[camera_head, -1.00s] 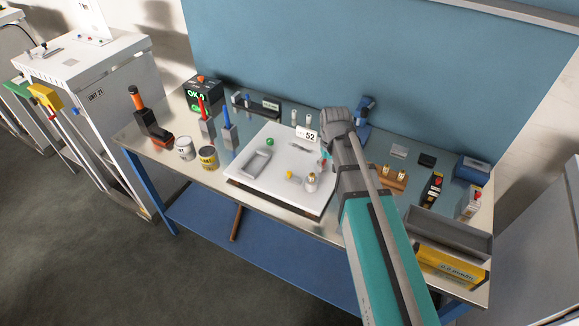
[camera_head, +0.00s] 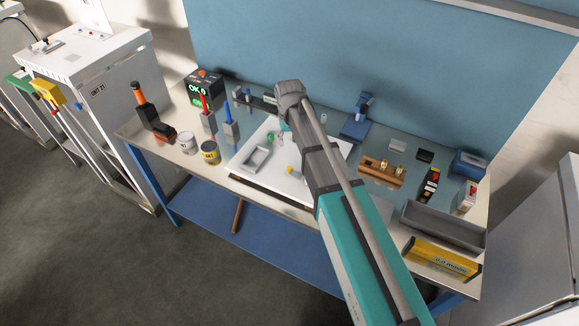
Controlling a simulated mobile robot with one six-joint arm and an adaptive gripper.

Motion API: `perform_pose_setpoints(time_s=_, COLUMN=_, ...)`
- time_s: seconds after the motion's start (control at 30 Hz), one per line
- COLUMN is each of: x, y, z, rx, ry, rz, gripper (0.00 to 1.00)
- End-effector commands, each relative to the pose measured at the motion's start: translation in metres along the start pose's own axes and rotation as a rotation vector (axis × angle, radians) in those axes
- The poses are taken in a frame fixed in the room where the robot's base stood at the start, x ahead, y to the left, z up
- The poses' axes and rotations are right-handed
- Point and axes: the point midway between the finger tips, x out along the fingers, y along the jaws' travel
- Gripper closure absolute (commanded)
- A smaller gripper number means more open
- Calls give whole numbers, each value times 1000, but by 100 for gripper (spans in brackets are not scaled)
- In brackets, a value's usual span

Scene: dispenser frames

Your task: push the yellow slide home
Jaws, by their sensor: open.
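A small yellow piece (camera_head: 290,169), which looks like the yellow slide, sits on the white panel (camera_head: 238,165) on the workbench, just left of my forearm. Its track and how far it sits along it cannot be made out. A green piece (camera_head: 270,136) is farther back on the same panel, and a grey tray-like recess (camera_head: 256,158) lies to its front left. My gripper (camera_head: 284,127) is above the back of the panel, close to the green piece in the picture and behind the yellow one. It is open, small and partly hidden by my wrist.
Two cans (camera_head: 210,152), red and blue handled tools (camera_head: 230,125) and a black box reading OK (camera_head: 204,88) stand left of the panel. A wooden block (camera_head: 383,170), a grey bin (camera_head: 440,226) and a yellow box (camera_head: 440,258) are at the right.

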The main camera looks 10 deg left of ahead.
Motion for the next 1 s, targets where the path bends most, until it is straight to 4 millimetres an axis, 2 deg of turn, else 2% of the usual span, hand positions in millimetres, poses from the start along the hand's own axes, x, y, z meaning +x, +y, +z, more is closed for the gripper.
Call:
perform_pose_setpoints(time_s=0.27, x=12, y=0, z=0, rx=0, ry=0, rz=0, gripper=37)
perform_pose_setpoints(time_s=1.0, x=67, y=0, z=0, rx=0, ry=0, rz=0, gripper=37)
